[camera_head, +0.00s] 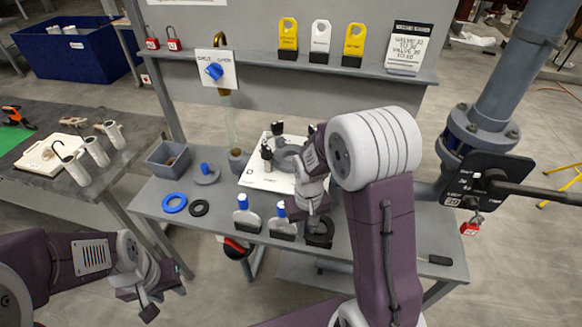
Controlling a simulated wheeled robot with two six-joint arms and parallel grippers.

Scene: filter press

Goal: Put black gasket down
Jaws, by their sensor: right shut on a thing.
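My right gripper (316,222) reaches down over the front of the grey bench, right of the middle. It is shut on a black gasket (320,240), a dark ring at its fingertips near the bench's front edge. Whether the ring touches the bench is unclear, as the gripper and arm hide part of it. Another black gasket (200,208) lies flat on the left of the bench, beside a blue gasket (174,203). My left gripper (163,292) is empty and appears open, low at the left, in front of the bench.
A white board (258,182) with grey parts lies mid-bench. A grey bin (168,158) is at the back left. A large pipe (505,90) rises at the right.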

